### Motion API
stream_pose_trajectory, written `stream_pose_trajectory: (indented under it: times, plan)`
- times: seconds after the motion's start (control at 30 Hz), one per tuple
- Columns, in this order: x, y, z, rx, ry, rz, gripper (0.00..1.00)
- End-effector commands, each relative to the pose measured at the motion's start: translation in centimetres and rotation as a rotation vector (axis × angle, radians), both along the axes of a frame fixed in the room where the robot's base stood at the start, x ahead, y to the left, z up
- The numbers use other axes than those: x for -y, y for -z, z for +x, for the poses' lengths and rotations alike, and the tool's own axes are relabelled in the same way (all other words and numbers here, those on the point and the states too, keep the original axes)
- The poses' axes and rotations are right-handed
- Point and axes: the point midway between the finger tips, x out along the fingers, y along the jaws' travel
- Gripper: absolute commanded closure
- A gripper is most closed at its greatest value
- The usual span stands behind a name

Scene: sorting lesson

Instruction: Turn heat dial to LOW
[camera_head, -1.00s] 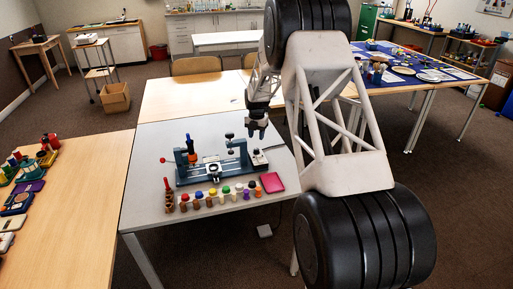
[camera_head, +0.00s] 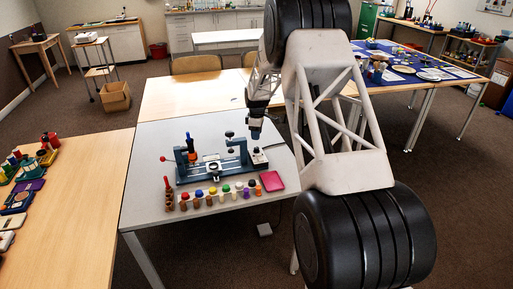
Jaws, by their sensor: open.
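A blue bench device (camera_head: 212,172) with two uprights stands on the grey table. At its right end is a small pale box (camera_head: 260,158) with a dark knob on top. I cannot tell from this view whether that knob is the heat dial, and no LOW mark can be read. My gripper (camera_head: 255,138) is open, points down and is just above the pale box. It looks empty. Whether its fingertips touch the knob cannot be told at this size.
A row of several coloured pegs (camera_head: 212,196) stands along the front of the device. A pink tray (camera_head: 271,181) lies to their right. A red-knobbed lever (camera_head: 164,159) sticks out at the device's left. The grey table's front left (camera_head: 145,215) is clear.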

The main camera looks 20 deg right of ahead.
Motion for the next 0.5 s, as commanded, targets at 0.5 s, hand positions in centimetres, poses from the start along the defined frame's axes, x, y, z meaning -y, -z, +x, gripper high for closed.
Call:
stream_pose_trajectory:
  times: [0.5]
  plan:
    - [0.00,-0.02,0.00,0.000,0.692,0.000,0.58]
